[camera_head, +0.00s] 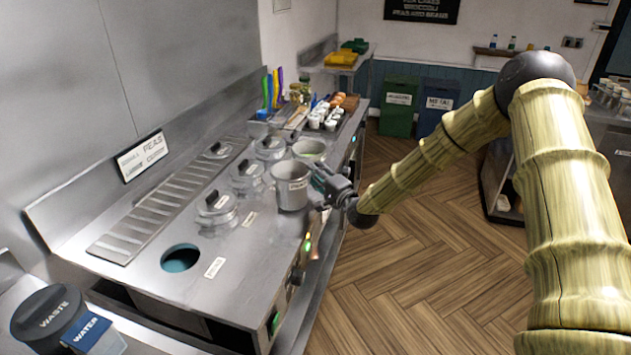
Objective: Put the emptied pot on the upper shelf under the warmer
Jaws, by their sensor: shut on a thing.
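My gripper (322,186) is shut on the right side of this pot. I cannot tell whether the pot's base touches the range top or is just above it. The inside of the pot is mostly out of sight. No upper shelf or warmer can be made out in this view.
Lidded pots (216,207) sit in the range top. An open round well (181,257) is at the front left. Cups (325,118) and bottles crowd the far end.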

